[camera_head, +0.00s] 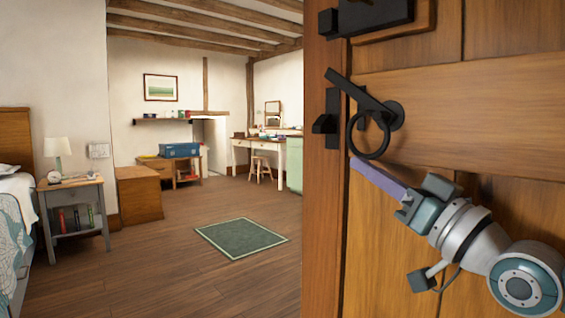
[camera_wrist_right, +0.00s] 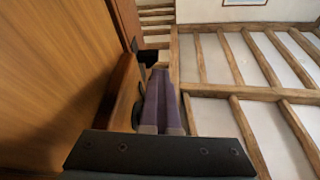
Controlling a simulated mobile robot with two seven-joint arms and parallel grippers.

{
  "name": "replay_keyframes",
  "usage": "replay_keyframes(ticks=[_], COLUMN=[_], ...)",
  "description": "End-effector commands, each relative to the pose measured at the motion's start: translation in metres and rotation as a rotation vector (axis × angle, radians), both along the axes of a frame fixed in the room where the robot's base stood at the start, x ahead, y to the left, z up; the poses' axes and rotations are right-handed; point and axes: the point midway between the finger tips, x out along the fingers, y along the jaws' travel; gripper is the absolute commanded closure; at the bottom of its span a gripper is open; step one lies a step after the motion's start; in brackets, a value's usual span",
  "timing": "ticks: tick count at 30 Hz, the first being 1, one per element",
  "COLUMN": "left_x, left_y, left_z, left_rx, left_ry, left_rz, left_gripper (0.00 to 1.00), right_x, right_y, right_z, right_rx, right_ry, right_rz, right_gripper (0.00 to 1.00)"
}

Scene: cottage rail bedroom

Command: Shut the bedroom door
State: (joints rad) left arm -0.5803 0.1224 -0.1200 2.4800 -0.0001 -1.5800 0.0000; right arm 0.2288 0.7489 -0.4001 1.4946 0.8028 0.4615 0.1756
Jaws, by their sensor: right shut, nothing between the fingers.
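The wooden bedroom door (camera_head: 455,110) fills the right side of the head view and stands ajar, with the room showing past its edge. It carries a black ring handle (camera_head: 370,136) with a latch bar, and a black lock box (camera_head: 375,14) above. My right gripper (camera_head: 356,164) is shut and empty, its purple fingers just below the ring; I cannot tell whether they touch it. In the right wrist view the purple fingers (camera_wrist_right: 160,92) lie together beside the door face (camera_wrist_right: 50,80). My left gripper is not in view.
The wooden floor (camera_head: 160,260) is open left of the door, with a green rug (camera_head: 241,238) on it. A grey nightstand (camera_head: 75,192) with a lamp (camera_head: 57,150) stands beside the bed (camera_head: 15,215). A desk (camera_head: 262,152) and wooden chest (camera_head: 139,197) stand farther back.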

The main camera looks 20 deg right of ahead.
Motion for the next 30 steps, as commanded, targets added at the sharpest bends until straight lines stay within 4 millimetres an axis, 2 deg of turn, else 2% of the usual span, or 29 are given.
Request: replay_keyframes(ticks=[1,11,16,23,30], left_x=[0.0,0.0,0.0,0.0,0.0], left_y=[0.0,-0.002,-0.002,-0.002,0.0], left_z=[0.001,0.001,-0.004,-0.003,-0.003], left_rx=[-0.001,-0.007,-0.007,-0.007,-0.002], left_ry=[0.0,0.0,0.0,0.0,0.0], left_rz=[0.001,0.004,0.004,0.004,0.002], left_gripper=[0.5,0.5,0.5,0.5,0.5], right_x=[-0.001,0.0,0.005,0.005,0.005], right_y=[-0.002,-0.003,-0.016,-0.016,-0.016], right_z=[0.018,0.017,0.016,0.018,0.018], right_rx=[0.005,0.005,0.005,0.005,0.005], right_ry=[-0.048,-0.048,-0.048,-0.048,-0.048], right_rz=[-0.004,-0.004,-0.022,-0.022,-0.022], right_gripper=[1.0,1.0,1.0,1.0,0.76])
